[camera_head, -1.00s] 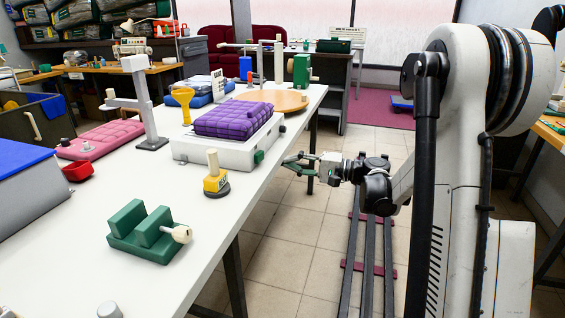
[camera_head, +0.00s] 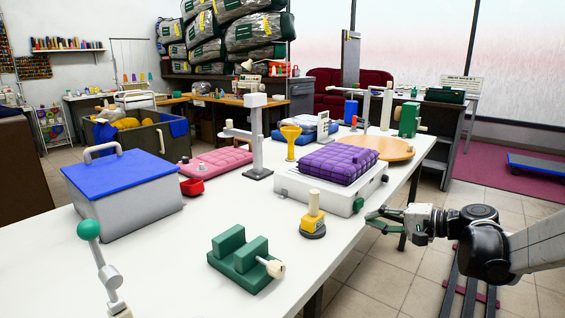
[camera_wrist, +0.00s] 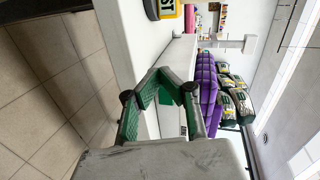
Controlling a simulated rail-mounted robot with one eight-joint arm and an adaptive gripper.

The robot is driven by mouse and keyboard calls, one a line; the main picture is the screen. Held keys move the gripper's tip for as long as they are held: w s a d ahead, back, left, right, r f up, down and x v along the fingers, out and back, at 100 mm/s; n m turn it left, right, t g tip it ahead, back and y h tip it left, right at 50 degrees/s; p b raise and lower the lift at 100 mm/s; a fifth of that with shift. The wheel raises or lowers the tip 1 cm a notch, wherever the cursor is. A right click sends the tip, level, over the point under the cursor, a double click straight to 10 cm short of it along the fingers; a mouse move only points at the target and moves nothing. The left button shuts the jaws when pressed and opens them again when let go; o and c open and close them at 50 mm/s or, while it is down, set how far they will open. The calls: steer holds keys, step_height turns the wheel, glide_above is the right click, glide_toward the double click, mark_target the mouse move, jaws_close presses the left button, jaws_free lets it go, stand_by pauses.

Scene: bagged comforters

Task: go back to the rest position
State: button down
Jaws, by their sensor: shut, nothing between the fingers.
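My gripper (camera_head: 376,219) is in the head view at the right, just off the long edge of the white table (camera_head: 352,238). It is shut and empty. In the wrist view its green fingers (camera_wrist: 170,82) meet at the tips, with nothing held. The purple quilted comforter (camera_head: 336,160) lies on a white box-like base (camera_head: 300,190) on the table, beyond and left of my gripper. It also shows in the wrist view (camera_wrist: 208,88), past the fingers and apart from them.
A yellow weight-like object (camera_head: 313,222) and a green block fixture (camera_head: 240,258) stand near the table edge. Floor (camera_head: 395,275) beside the table is open.

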steer(key=s+a+n+g+h, duration=0.3)
steer(key=s+a+h, duration=0.35)
steer(key=s, duration=0.75)
steer(key=s+d+f+n+h, duration=0.25)
steer(key=s+n+h, duration=0.2)
steer(key=s, duration=1.05)
step_height(320, 180, up, 12)
steer(key=t+p, duration=0.1)
steer(key=p, duration=1.1)
steer(key=shift+a+m+h, duration=0.3)
steer(key=shift+m, duration=0.05)
